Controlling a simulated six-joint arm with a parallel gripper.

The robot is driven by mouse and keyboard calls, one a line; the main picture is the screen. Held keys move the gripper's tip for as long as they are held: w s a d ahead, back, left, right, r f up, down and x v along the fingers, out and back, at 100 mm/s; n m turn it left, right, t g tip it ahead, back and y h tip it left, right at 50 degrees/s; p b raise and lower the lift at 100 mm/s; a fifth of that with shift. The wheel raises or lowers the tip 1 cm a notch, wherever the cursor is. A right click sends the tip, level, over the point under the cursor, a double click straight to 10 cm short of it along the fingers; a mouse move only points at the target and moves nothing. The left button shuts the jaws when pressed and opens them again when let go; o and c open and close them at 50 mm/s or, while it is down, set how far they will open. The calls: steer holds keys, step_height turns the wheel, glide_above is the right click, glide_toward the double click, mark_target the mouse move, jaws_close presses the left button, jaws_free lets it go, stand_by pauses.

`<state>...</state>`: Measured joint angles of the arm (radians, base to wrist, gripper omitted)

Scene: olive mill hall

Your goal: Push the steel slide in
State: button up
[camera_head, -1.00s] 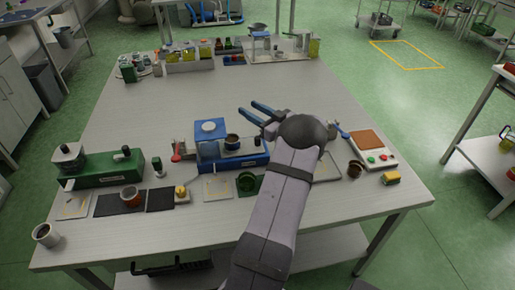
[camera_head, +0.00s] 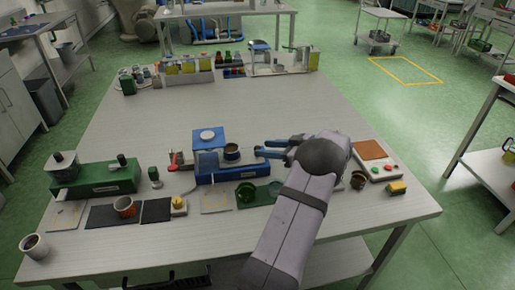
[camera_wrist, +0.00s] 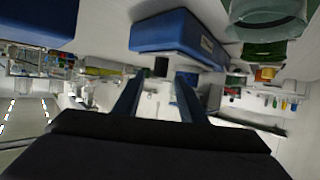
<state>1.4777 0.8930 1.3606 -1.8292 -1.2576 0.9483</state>
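A blue machine (camera_head: 228,168) with a dark round cup (camera_head: 231,151) on top stands mid-table in the head view. My gripper (camera_head: 261,147) is at the machine's right end, its two blue fingers spread and pointing left. In the wrist view my gripper (camera_wrist: 158,82) is open, with visible space between its fingers. A small black block (camera_wrist: 161,66) shows beyond the fingertips, next to the blue machine body (camera_wrist: 178,34). I cannot tell whether the block belongs to the steel slide. The slide itself is not clearly made out in either view. Nothing is seen held.
A red-handled part (camera_head: 172,161) is at the machine's left. A green machine (camera_head: 95,179) stands farther left. The table's middle behind is clear.

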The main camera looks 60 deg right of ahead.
mark_target(257, 147)
steer(key=shift+x, duration=2.4)
steer(key=shift+c, duration=0.4)
steer(key=shift+p, duration=0.3)
jaws_close()
